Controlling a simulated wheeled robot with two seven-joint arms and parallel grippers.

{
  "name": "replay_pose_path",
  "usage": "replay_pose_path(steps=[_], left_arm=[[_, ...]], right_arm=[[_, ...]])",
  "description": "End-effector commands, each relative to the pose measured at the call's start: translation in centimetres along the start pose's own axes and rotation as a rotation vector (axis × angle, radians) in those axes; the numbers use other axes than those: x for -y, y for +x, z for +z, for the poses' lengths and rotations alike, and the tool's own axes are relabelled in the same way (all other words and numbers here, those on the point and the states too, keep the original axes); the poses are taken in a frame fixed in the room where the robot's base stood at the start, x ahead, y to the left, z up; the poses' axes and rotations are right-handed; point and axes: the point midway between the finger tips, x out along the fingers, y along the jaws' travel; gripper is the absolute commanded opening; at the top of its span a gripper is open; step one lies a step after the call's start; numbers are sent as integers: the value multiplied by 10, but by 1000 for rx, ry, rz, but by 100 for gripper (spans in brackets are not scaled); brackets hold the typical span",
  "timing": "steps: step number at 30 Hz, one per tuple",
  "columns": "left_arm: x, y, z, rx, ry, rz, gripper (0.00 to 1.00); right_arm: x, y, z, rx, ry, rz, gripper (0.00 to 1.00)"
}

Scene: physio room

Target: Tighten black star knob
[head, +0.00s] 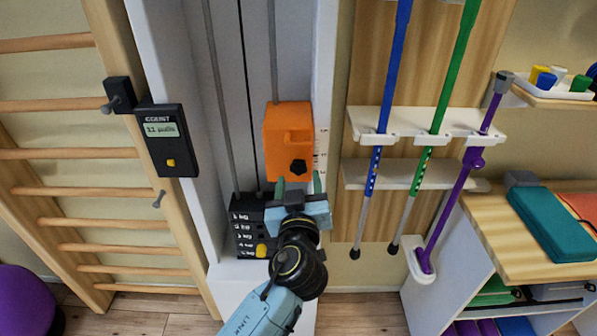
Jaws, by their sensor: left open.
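The black star knob (299,166) sits on the lower front of an orange carriage (288,128), which rides in the white column of a pulley machine. My left gripper (300,184) is open, with its two fingers pointing up, apart from each other. In the picture the fingertips are just below the knob, one to each side of its line. I see no contact with the knob, and the depth between them is hard to judge. The gripper and arm hide part of the column below the carriage.
A black weight stack (242,220) with a yellow pin stands lower in the column. A black counter box (167,140) hangs on the left upright, beside wooden wall bars (130,192).

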Motion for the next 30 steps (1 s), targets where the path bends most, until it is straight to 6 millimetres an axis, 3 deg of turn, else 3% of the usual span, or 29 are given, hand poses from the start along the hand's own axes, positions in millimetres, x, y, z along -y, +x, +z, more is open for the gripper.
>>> replay_pose_path(steps=[7, 18, 28, 30], left_arm=[[0, 28, 0, 0, 0, 1, 54], [0, 32, 1, 1, -1, 1, 54], [0, 32, 1, 1, 0, 1, 11], [0, 32, 1, 1, 0, 1, 10]], right_arm=[[-2, -2, 0, 0, -2, 3, 36], [-8, -2, 1, 2, -5, 10, 36], [-9, -2, 1, 1, -5, 10, 36], [-9, -2, 1, 1, -5, 10, 36]])
